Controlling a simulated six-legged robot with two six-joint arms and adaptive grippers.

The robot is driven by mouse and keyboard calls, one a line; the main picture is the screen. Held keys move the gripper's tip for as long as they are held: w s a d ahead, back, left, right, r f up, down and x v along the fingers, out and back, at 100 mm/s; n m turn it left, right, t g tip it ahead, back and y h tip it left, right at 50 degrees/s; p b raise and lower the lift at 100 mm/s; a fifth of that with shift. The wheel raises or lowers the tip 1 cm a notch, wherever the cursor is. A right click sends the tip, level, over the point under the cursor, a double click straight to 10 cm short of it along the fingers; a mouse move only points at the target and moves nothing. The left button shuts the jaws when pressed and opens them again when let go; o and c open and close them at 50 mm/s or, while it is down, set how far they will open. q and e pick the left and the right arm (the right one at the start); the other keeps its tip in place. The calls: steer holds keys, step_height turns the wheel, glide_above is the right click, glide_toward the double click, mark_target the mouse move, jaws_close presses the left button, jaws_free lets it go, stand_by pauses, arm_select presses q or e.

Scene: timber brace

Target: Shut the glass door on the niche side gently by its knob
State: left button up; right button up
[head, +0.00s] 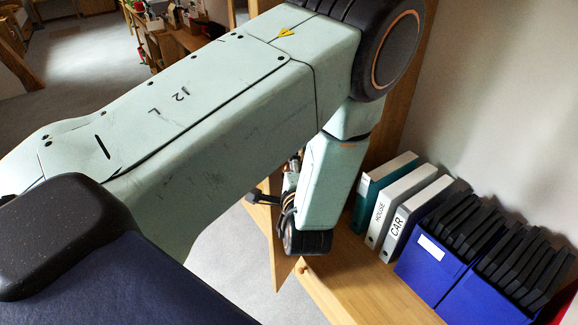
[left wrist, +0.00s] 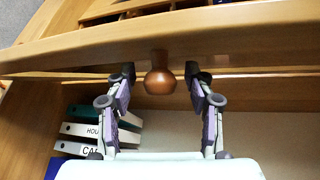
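In the left wrist view, a round copper-brown knob (left wrist: 160,82) sticks out from a long wooden rail (left wrist: 230,38), apparently the door's frame. My left gripper (left wrist: 160,74) is open, with one finger on each side of the knob. A gap shows between the knob and each finger. In the head view, my arm covers much of the scene; the dark fingers of my left gripper (head: 264,199) show beside a wooden door edge (head: 272,232). The knob is hidden there, and I cannot make out the glass. My right gripper is in neither view.
A wooden shelf (head: 345,285) holds a teal binder (head: 372,195), white HOUSE (head: 398,205) and grey CAR (head: 412,222) binders, and blue boxes (head: 425,262) of dark cases. A wooden upright (head: 400,110) stands behind my arm. Grey floor (head: 225,255) lies open left of the shelf.

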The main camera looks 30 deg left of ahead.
arm_select(q)
steer(key=shift+s, duration=0.15)
steer(key=c, duration=0.7)
jaws_close()
